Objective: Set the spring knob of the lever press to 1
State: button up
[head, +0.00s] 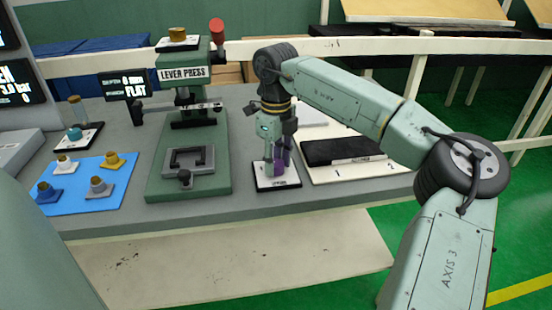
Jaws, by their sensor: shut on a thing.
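The green lever press (160,130) stands on the grey bench, left of my gripper. A brass-coloured knob (178,36) sits on a pale plate on top of it; I cannot read its setting. A red-ended lever (217,30) rises at its upper right. My gripper (277,170) points down over a small white labelled pad (277,186), to the right of the press and apart from it. It is shut on a purple piece (287,158), which is partly hidden by the fingers. I cannot tell whether that piece touches the pad.
A blue mat (85,195) with several coloured knobs lies at left. A dark display (125,84) reading FLAT stands beside the press. A white board (365,174) numbered 1 and 2 carries a black block (340,151) at right. A pale rail (330,47) runs behind the bench.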

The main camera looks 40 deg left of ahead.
aim_at(276, 163)
jog(key=shift+n, duration=0.4)
jog(key=o, duration=1.2)
jog(key=shift+c, duration=0.2)
jog(key=shift+r, duration=0.1)
notch_tip(276, 163, up, 12)
dwell(0.3)
